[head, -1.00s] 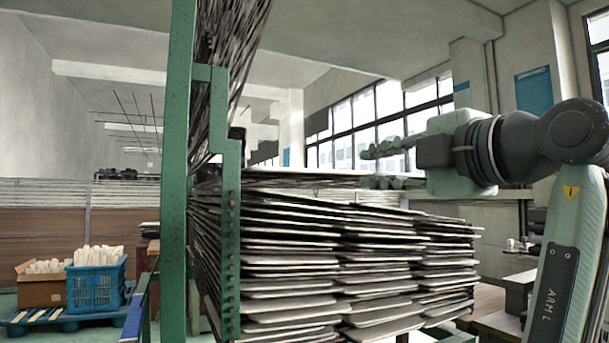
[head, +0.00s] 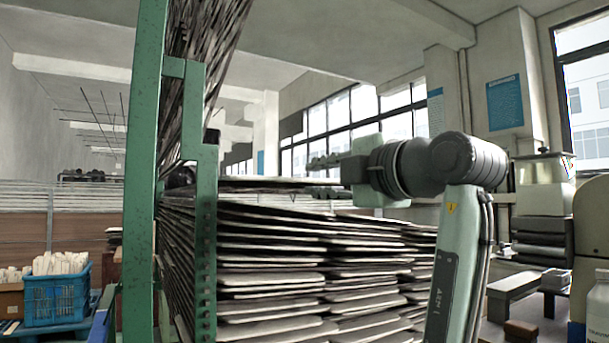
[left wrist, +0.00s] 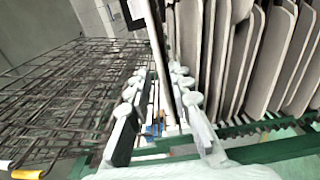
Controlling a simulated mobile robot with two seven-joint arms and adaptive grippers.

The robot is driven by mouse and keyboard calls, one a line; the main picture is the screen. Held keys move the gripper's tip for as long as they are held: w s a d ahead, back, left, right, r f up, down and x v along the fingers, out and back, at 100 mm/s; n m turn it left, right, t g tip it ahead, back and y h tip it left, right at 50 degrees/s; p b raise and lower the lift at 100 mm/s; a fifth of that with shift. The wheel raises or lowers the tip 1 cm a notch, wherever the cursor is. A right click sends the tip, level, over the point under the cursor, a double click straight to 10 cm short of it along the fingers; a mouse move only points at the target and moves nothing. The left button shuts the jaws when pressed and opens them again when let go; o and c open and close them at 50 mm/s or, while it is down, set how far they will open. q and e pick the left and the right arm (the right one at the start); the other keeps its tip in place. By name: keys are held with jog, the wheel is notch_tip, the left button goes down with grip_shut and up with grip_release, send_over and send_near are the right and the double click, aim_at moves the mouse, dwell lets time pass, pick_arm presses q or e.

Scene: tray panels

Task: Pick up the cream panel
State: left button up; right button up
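A thin pale cream panel (head: 262,183) lies nearly flat at the top of the stack in the head view, seen almost edge-on. My left gripper (head: 326,177) is at the right end of this panel, one finger above its level and one below. In the left wrist view the fingers (left wrist: 157,105) stand apart, with a cream panel edge (left wrist: 158,62) running between them. A gap shows beside the panel, so the gripper looks open around it, not clamped. The far end of the panel is hidden by the green post. My right gripper is not in view.
Many stacked panels (head: 300,285) lie close below, and a green upright frame (head: 147,150) stands on their left. A blue crate (head: 55,298) is at lower left. A grey bench (head: 525,285) and a machine (head: 543,200) stand at right.

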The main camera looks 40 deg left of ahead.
aim_at(306, 180)
pick_arm(q)
jog(key=shift+x, duration=1.8)
jog(key=c, duration=0.3)
grip_shut()
jog(key=shift+r, duration=0.1)
notch_tip(306, 180, up, 2)
jog(key=shift+r+p, duration=0.15)
jog(key=shift+p, duration=0.5)
